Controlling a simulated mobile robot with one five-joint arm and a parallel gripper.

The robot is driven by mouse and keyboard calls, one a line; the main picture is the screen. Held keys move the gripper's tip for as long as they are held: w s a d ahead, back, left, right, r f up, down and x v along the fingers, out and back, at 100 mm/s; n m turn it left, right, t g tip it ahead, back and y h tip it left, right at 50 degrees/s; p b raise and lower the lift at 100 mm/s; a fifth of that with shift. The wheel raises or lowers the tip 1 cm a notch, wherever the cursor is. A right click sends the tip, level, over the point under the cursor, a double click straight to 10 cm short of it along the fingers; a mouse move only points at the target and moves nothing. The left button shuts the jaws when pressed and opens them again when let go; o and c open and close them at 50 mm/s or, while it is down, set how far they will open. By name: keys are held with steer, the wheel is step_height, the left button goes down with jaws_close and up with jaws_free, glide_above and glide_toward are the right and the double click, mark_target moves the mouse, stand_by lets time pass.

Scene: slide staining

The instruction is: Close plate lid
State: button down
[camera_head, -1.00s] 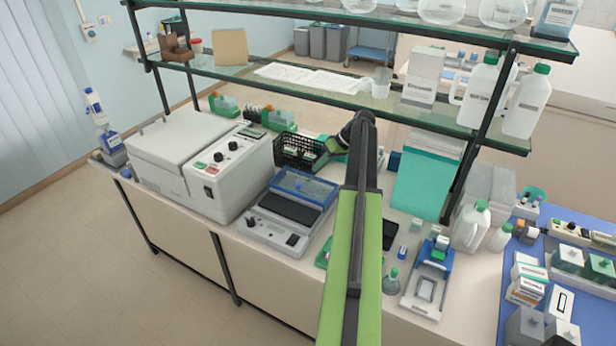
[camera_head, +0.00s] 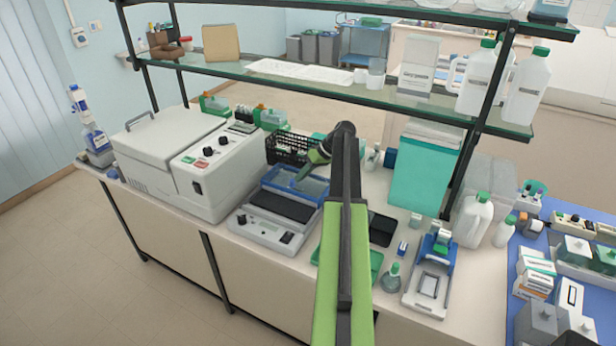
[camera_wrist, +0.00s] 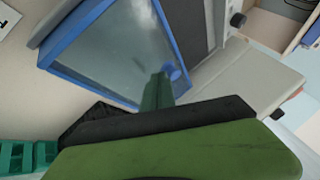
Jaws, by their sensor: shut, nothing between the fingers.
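The plate lid (camera_head: 291,187) is a clear panel in a blue frame. It stands raised at the back of a grey-white hot plate unit (camera_head: 252,229), whose dark plate (camera_head: 283,206) lies uncovered in front. In the wrist view the lid (camera_wrist: 115,50) fills the upper middle, with a round blue knob (camera_wrist: 174,71) near its edge. My gripper (camera_head: 302,174) is at the lid's top right edge in the head view. In the wrist view its shut green fingertips (camera_wrist: 158,88) are beside the knob. I cannot tell whether they touch it. The fingers hold nothing.
A white centrifuge-like machine (camera_head: 195,160) stands close on the left. A black basket (camera_head: 286,147) is behind the lid. A green tray (camera_head: 374,262) and a teal box (camera_head: 425,177) are to the right. A glass shelf (camera_head: 300,82) hangs above.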

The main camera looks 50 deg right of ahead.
steer(key=s+a, duration=0.1)
steer(key=a, duration=0.3)
steer(key=s+a, duration=0.1)
steer(key=a, duration=0.3)
steer(key=s+a, duration=0.1)
steer(key=a, duration=0.4)
steer(key=shift+s+a, duration=0.1)
steer(key=shift+s, duration=0.05)
